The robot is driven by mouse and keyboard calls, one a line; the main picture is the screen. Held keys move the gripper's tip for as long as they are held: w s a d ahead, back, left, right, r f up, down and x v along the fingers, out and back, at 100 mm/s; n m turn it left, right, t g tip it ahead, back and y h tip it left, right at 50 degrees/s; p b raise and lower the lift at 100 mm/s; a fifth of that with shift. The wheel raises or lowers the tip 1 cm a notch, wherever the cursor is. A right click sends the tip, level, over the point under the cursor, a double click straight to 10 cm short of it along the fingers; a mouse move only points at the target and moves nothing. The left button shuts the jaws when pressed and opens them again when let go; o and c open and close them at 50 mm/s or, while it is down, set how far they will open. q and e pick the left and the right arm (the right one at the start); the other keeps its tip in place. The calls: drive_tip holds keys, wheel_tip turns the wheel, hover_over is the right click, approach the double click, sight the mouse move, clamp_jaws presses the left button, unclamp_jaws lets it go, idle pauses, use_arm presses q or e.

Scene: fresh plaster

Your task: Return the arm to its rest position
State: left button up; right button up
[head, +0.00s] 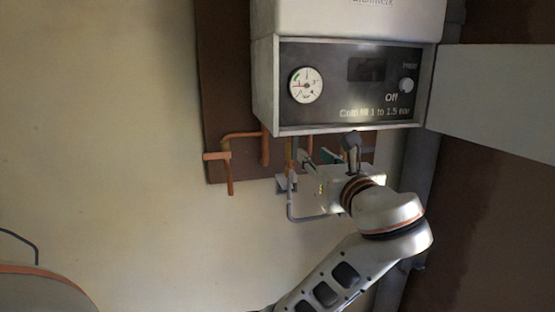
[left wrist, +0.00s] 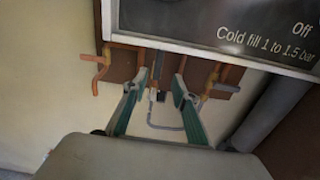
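My left arm reaches up from the bottom of the head view to the pipes under the boiler (head: 345,20). My left gripper (head: 314,160) is just below the boiler's control panel (head: 335,92), partly hidden by its own wrist. In the left wrist view the two green-padded fingers of the gripper (left wrist: 157,84) are apart, with a gap between them. A grey looped hose (left wrist: 165,128) and pipe fittings show in that gap, beyond or between the fingers; I cannot tell whether they touch. My right gripper is not in view.
The panel carries a round pressure gauge (head: 306,85) and a knob (head: 406,86) near "Off". Copper pipes (head: 230,170) stick out from a brown board (head: 220,100). A grey flap (head: 500,95) juts out at right. The plaster wall (head: 100,130) at left is clear.

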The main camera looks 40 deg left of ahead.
use_arm(q)
drive_tip(key=shift+s+d, duration=0.25)
idle(0.3)
drive_tip(key=w+d+f+n+t+h, duration=0.1)
drive_tip(key=w+f+h, duration=0.2)
drive_tip(key=f, duration=0.8)
drive_tip(key=w+d+f+n+h, duration=0.1)
drive_tip(key=w+d+f+h, duration=0.2)
drive_tip(key=f, duration=0.8)
drive_tip(key=s+d+f+n+h, duration=0.1)
drive_tip(key=s+f+n+h, duration=0.1)
drive_tip(key=f, duration=0.7)
drive_tip(key=s+d+f+n+h, duration=0.1)
drive_tip(key=s+f+n+h, duration=0.15)
drive_tip(key=f, duration=0.55)
drive_tip(key=s+f+n+g+h, duration=0.1)
drive_tip(key=s+f+n+h, duration=0.15)
drive_tip(key=s+f, duration=0.35)
drive_tip(key=s+f+n+g+h, duration=0.1)
drive_tip(key=s+f+n, duration=0.3)
drive_tip(key=f, duration=0.4)
drive_tip(key=s+f+n+h, duration=0.1)
drive_tip(key=s+f+n, duration=0.3)
drive_tip(key=s, duration=0.3)
drive_tip(key=s+f+n, duration=0.4)
drive_tip(key=s+n, duration=0.1)
drive_tip(key=s, duration=0.2)
drive_tip(key=shift+s+a+h, duration=0.4)
drive_tip(key=shift+a, duration=0.05)
